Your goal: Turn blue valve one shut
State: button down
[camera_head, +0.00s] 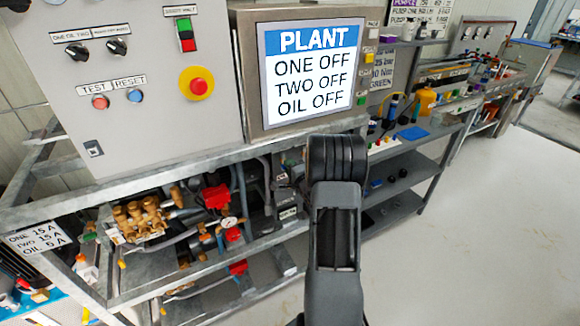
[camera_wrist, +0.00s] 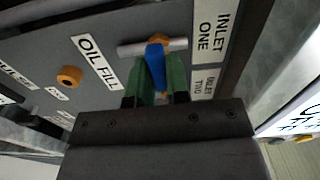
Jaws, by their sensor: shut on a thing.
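In the wrist view, a blue valve handle (camera_wrist: 155,62) sits beside the label INLET ONE, in front of a short pale pipe (camera_wrist: 135,49) with a brass-coloured part behind it. The handle points towards my gripper and lies roughly crosswise to the pipe in the picture. My gripper (camera_wrist: 156,82) has green fingers, one on each side of the handle, closed on it. The fingers hide the handle's near end. In the head view my own arm covers this spot, so the valve and gripper cannot be made out there.
In the wrist view, an OIL FILL label (camera_wrist: 96,60) and an orange-brown knob (camera_wrist: 69,77) lie left of the valve. In the head view, the PLANT screen (camera_head: 310,67) reads ONE OFF, TWO OFF, OIL OFF. A brass pump (camera_head: 140,217) stands on the frame. Floor at right is clear.

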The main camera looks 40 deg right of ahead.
jog(key=shift+m, duration=0.3)
jog(key=c, duration=1.1)
grip_release()
jog(key=shift+s, duration=0.1)
jog(key=s+a+b, duration=0.1)
jog(key=s+a, duration=0.1)
jog(key=s, duration=1.1)
jog(key=shift+s, duration=0.25)
